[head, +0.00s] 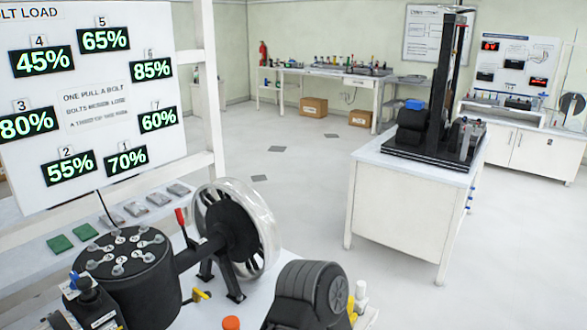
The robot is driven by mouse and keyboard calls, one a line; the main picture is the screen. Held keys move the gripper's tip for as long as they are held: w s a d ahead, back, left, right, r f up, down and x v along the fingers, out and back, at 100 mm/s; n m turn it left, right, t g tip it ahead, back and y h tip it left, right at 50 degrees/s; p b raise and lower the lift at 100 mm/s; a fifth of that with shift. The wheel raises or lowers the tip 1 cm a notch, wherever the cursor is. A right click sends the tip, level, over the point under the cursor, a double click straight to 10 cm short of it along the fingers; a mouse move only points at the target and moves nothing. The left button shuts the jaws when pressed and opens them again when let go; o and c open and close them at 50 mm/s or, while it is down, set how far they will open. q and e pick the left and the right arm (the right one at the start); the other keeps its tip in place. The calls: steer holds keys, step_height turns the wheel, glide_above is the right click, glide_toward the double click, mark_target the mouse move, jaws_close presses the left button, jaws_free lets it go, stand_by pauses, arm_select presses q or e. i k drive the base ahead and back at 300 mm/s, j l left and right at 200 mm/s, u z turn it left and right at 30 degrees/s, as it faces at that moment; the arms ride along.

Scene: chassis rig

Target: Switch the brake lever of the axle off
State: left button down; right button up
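The chassis rig stands at the bottom left on a pale bench. Its dark axle (190,256) runs from a black bolted drum (137,282) to a spoked wheel (232,229) with a clear rim. A red-handled lever (181,218) stands up beside the axle, its top tilted slightly left. A small yellow-handled lever (202,295) sits low, below the axle and right of the drum. No label shows which of them is the brake lever. Neither of my grippers is in view.
A bolt load board (105,95) stands behind the drum. A black ribbed motor-like block (308,292) and an orange cap (231,322) sit in front of the wheel. A black device (97,305) is at the bottom left corner. A white cabinet (405,205) stands right, with open floor between.

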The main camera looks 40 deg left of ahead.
mark_target(178, 212)
steer(key=i, duration=3.5)
steer(key=u, duration=3)
